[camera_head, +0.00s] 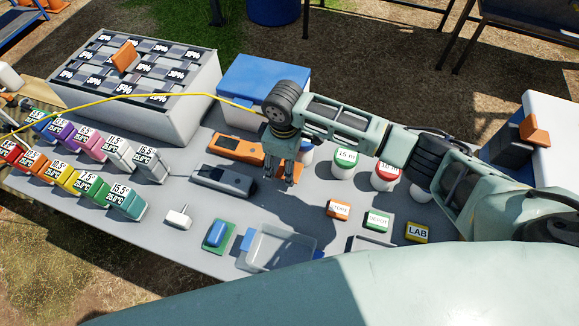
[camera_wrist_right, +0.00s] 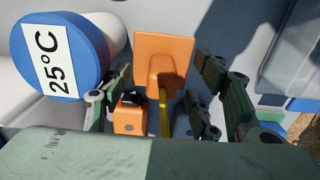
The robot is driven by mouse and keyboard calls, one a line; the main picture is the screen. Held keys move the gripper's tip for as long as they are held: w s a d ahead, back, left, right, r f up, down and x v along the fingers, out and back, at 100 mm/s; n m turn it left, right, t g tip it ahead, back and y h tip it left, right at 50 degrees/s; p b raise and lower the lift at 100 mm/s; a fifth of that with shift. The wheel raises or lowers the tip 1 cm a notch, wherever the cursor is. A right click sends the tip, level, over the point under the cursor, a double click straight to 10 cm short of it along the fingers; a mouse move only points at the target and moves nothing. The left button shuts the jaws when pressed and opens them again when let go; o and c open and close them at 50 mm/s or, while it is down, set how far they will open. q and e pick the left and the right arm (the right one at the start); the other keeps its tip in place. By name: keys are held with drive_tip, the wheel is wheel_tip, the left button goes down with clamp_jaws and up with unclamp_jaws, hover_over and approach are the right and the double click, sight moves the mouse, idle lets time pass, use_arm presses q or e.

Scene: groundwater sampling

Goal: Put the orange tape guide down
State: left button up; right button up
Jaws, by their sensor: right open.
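The orange tape guide (camera_wrist_right: 166,62) shows in the wrist view as an upright orange plate with a raised middle. In the head view it sits low by the blue-lidded jar, partly hidden behind my right gripper (camera_head: 280,178). My right gripper points down over the table; its fingers also show in the wrist view (camera_wrist_right: 160,98). They are open, spread on either side of the guide, with a gap visible. A smaller orange block (camera_wrist_right: 130,116) and a yellow strip (camera_wrist_right: 164,118) lie between the fingers in the wrist view. My left gripper is not in view.
A blue-lidded jar (camera_wrist_right: 75,55) marked 25°C stands close to the right fingers. A blue-topped box (camera_head: 262,80), an orange-and-dark device (camera_head: 235,147) and a grey device (camera_head: 222,180) are near. A clear tray (camera_head: 278,247) lies in front. A yellow line (camera_head: 170,95) crosses left.

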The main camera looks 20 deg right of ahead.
drive_tip(key=shift+f, duration=1.4)
drive_tip(key=shift+c, duration=0.4)
drive_tip(key=c, duration=0.9)
drive_tip(key=shift+r, duration=0.2)
